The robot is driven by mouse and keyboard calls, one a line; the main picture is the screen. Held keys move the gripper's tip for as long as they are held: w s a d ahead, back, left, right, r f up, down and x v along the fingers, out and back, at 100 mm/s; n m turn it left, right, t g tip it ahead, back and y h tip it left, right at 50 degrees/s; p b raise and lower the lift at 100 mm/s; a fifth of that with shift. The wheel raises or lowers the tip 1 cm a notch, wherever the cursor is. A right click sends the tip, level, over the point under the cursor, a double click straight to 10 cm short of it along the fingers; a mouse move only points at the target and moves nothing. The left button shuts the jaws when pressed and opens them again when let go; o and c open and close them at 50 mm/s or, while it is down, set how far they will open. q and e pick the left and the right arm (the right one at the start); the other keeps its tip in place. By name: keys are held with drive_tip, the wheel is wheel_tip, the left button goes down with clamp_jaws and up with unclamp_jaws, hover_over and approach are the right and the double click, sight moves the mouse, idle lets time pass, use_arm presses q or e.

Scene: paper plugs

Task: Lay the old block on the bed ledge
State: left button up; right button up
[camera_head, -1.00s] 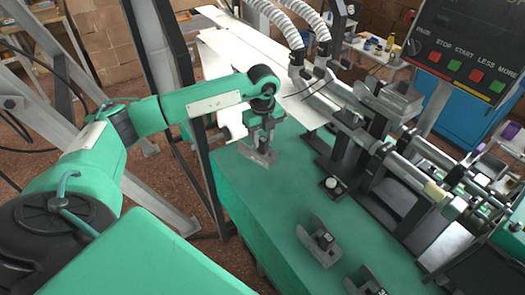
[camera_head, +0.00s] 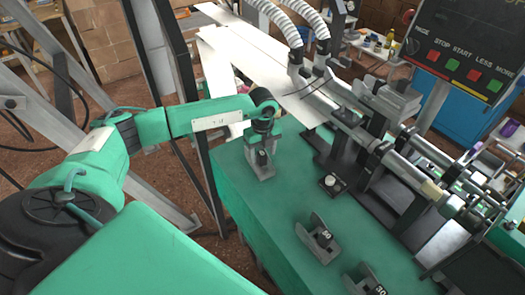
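A small grey block (camera_head: 263,171), which I take to be the old block, is at the far left part of the green bed ledge (camera_head: 235,187). It looks upright and seems to touch the green surface. My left gripper (camera_head: 262,152) points down right at its top, from an arm that comes in from the left. The fingers are small and overlap the block, so I cannot tell whether they grip it. My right gripper is not in view.
Two similar grey blocks stand nearer on the green top, one marked 50 (camera_head: 318,240) and one marked 30 (camera_head: 366,281). A dark mount with a pale round knob (camera_head: 332,183) and the machine's rods (camera_head: 400,160) are to the right. A control panel (camera_head: 465,50) hangs at upper right.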

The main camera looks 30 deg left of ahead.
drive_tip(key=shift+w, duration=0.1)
use_arm(q)
drive_tip(key=shift+r, duration=0.3)
wheel_tip(320, 180, up, 11)
drive_tip(key=b, duration=0.2)
drive_tip(key=shift+r+b, duration=0.2)
drive_tip(key=shift+b, duration=0.1)
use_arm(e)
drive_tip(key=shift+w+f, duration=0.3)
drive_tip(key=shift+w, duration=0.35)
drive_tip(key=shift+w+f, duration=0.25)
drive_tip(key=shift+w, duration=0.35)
